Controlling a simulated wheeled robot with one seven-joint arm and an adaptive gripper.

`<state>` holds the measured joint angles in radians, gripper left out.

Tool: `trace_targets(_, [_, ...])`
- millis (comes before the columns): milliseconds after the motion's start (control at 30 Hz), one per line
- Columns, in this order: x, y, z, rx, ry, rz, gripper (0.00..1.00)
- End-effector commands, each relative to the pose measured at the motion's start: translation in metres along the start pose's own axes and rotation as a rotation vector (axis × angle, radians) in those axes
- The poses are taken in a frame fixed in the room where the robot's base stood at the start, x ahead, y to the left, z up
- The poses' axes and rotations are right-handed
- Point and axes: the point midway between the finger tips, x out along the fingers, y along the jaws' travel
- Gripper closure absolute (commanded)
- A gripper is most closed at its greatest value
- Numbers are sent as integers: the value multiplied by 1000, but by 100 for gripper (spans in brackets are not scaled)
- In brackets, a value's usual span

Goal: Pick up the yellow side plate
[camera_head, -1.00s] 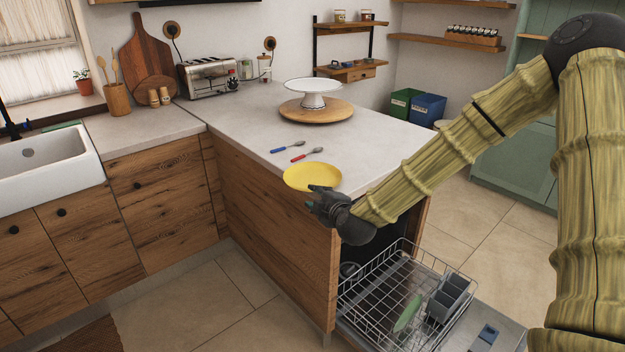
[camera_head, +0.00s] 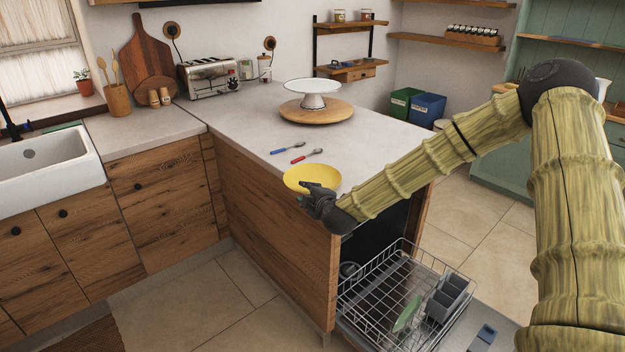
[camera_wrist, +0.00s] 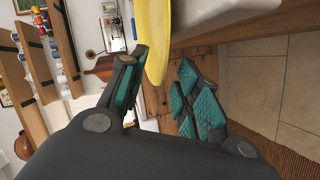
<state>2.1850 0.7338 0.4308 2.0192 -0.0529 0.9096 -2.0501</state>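The yellow side plate (camera_head: 314,176) lies on the worktop near its front edge, by the corner above the dishwasher. In the wrist view its rim (camera_wrist: 153,40) reaches in between my fingers. My gripper (camera_head: 306,189) is at the plate's near rim, just off the worktop edge. It also shows in the wrist view (camera_wrist: 163,66) with teal finger pads spread apart. One finger is close beside one face of the plate; whether it touches cannot be told. The other pads stand clear of the plate, so the gripper is open.
A blue-handled spoon (camera_head: 289,149) and a red-handled spoon (camera_head: 306,156) lie behind the plate. A white cake stand (camera_head: 312,88) stands on a round wooden board (camera_head: 316,112) further back. The open dishwasher rack (camera_head: 372,300) is below my gripper.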

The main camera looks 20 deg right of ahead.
Motion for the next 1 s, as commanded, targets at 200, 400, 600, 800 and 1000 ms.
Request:
trace_targets(200, [12, 0, 0, 1, 0, 0, 67])
trace_targets(400, [13, 0, 0, 1, 0, 1, 67])
trace_targets(600, [12, 0, 0, 1, 0, 1, 91])
trace_targets(800, [12, 0, 0, 1, 0, 0, 100])
trace_targets(1000, [12, 0, 0, 1, 0, 1, 100])
